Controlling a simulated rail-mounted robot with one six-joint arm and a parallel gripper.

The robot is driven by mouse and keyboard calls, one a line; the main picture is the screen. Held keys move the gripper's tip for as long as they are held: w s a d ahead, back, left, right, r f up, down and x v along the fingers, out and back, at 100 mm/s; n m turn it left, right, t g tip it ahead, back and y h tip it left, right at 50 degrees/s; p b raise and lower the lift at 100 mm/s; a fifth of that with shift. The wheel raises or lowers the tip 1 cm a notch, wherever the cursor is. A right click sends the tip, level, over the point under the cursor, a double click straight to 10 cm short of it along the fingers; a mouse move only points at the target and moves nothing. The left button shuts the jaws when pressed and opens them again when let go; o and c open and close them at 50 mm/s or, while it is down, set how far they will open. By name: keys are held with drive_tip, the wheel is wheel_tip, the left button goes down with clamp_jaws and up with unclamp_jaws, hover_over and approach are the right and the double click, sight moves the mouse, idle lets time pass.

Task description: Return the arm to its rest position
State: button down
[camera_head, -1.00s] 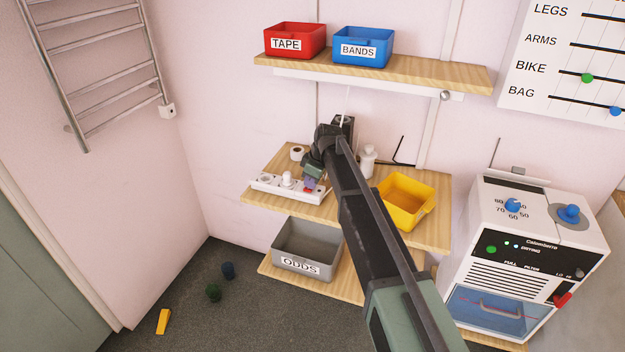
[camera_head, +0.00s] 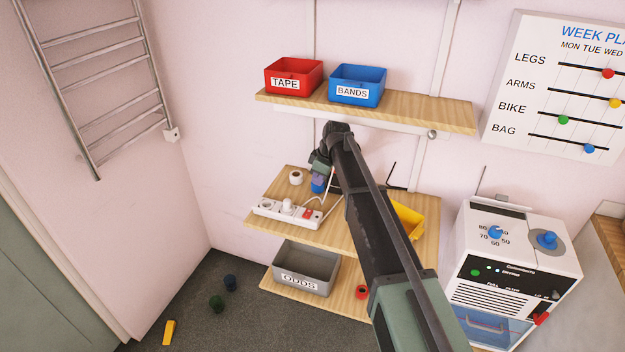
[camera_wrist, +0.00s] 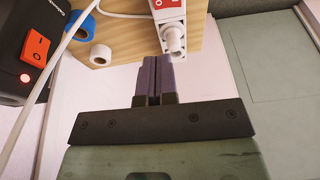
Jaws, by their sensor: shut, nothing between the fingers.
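My gripper (camera_head: 320,176) is above the middle shelf (camera_head: 370,238) in the head view, over the back of the white power strip (camera_head: 270,208) and apart from it. Its purple fingers show in the wrist view (camera_wrist: 154,80), pressed together with nothing between them. My arm reaches from the lower right up to the shelf and hides part of it. The power strip holds a white plug and a red switch; its end also shows in the wrist view (camera_wrist: 172,40).
A white roll (camera_head: 296,178) and a blue roll (camera_head: 317,186) stand behind the strip. A yellow bin (camera_head: 408,220) is partly behind my arm. The upper shelf (camera_head: 430,108) holds red (camera_head: 293,77) and blue bins (camera_head: 357,86). A grey bin (camera_head: 305,268) sits below. A black device (camera_wrist: 35,45) shows in the wrist view.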

drive_tip(key=shift+v, duration=0.8)
drive_tip(key=shift+w, duration=0.15)
drive_tip(key=s+d+m+h, duration=0.1)
drive_tip(key=s+d+m, duration=0.3)
drive_tip(key=s, duration=0.7)
drive_tip(key=s+d+m+h, duration=0.1)
drive_tip(key=s+d+m, duration=0.4)
drive_tip(key=s, duration=0.7)
drive_tip(key=s+d+m+g+h, duration=0.1)
drive_tip(key=s+d+m, duration=0.4)
drive_tip(key=s, duration=0.7)
drive_tip(key=shift+d+f, duration=0.4)
drive_tip(key=shift+d, duration=0.25)
